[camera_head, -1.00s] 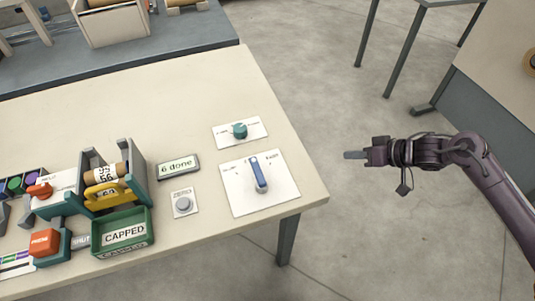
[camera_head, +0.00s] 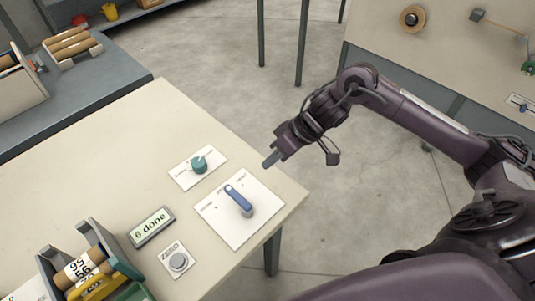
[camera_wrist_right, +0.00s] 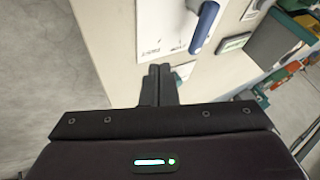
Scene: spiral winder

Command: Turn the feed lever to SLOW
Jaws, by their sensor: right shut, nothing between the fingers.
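The feed lever (camera_head: 239,201) is a blue handle on a grey pivot, set on a white labelled plate (camera_head: 222,228) near the table's right corner. In the head view the handle points up and left from its pivot; the plate's lettering is too small to read surely. The blue lever also shows in the right wrist view (camera_wrist_right: 205,27), just beyond the fingertips. My right gripper (camera_head: 270,163) is shut and empty, up and right of the lever and apart from it. Its closed fingers show in the wrist view (camera_wrist_right: 159,72). My left gripper is not in view.
A teal knob (camera_head: 199,165) on a small white plate sits behind the lever plate. A "6 done" display (camera_head: 152,227) and a grey ZERO button (camera_head: 178,261) lie to its left. A rack with rolls (camera_head: 90,262) stands at lower left. The tabletop (camera_head: 110,150) behind is clear.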

